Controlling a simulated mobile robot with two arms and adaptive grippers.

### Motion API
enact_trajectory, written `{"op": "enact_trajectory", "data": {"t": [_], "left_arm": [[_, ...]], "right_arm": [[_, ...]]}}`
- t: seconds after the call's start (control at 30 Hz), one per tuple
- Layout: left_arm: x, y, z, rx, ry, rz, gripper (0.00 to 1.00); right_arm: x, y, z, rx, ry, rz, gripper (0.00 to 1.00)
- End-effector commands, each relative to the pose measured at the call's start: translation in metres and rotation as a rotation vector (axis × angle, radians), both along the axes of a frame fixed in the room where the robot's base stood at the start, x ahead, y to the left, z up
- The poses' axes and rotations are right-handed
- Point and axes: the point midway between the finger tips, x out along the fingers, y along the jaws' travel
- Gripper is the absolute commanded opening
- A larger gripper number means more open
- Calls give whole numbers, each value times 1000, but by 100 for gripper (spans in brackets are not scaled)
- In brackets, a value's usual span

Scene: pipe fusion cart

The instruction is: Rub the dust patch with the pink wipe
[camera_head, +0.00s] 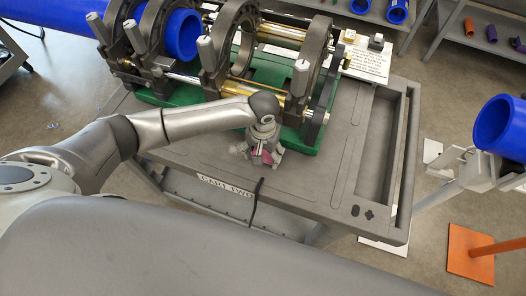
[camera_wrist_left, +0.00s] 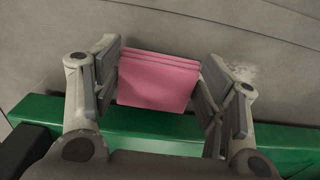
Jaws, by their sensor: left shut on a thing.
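My left gripper (camera_head: 264,154) points down at the front part of the cart top, just in front of the green base. In the left wrist view the pink wipe (camera_wrist_left: 158,80), a folded pad, sits between its two fingers, and the gripper is shut on it. A bit of the wipe (camera_head: 266,157) shows in the head view beside the fingers. The dust patch (camera_wrist_left: 243,73) is a pale smudge on the grey top, right of the wipe and partly behind the right finger. In the head view the dust patch (camera_head: 238,149) lies just left of the gripper. Whether the wipe touches the top is unclear.
The pipe fusion machine (camera_head: 235,50) with its rings and green base (camera_head: 160,97) stands close behind the gripper. A blue pipe (camera_head: 502,127) on a stand is at the right.

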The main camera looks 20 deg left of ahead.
Motion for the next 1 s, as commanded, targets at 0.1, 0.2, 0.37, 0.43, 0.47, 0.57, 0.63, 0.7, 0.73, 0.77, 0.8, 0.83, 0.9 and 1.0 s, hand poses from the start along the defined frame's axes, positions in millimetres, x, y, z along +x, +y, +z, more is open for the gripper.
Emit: {"op": "enact_trajectory", "data": {"t": [0.1,0.2,0.37,0.43,0.47,0.57,0.63,0.7,0.73,0.77,0.8,0.83,0.9,1.0], "left_arm": [[0,0,-3,-1,0,0,54],[0,0,-5,-1,0,0,54],[0,0,-8,0,1,0,54],[0,0,-10,0,1,1,54],[0,0,-10,0,1,1,54],[0,0,-12,0,0,1,54],[0,0,-12,0,0,0,54],[0,1,-11,1,0,1,54],[0,3,-11,1,1,1,54],[0,4,-10,2,1,1,54],[0,7,-10,2,1,2,54],[0,9,-9,2,1,2,54],[1,14,-8,2,1,3,54],[0,23,-8,2,2,1,54]], "right_arm": [[0,-3,-1,-4,0,1,88],[0,-5,-2,-6,0,-1,88],[1,-7,-3,-9,-1,-2,88],[1,-7,-3,-9,-1,-2,88],[1,-7,-3,-9,-1,-2,88],[1,-7,-4,-9,-1,-2,88],[1,-7,-4,-9,-1,-2,88],[1,-7,-2,-9,-1,-2,88],[1,-7,-2,-9,-1,-2,88],[1,-7,0,-9,-1,-2,88],[1,-7,1,-9,-1,-2,88],[1,-7,3,-9,-1,-2,88],[1,-7,7,-8,-1,-2,88],[1,-7,13,-8,-1,-2,88]]}}
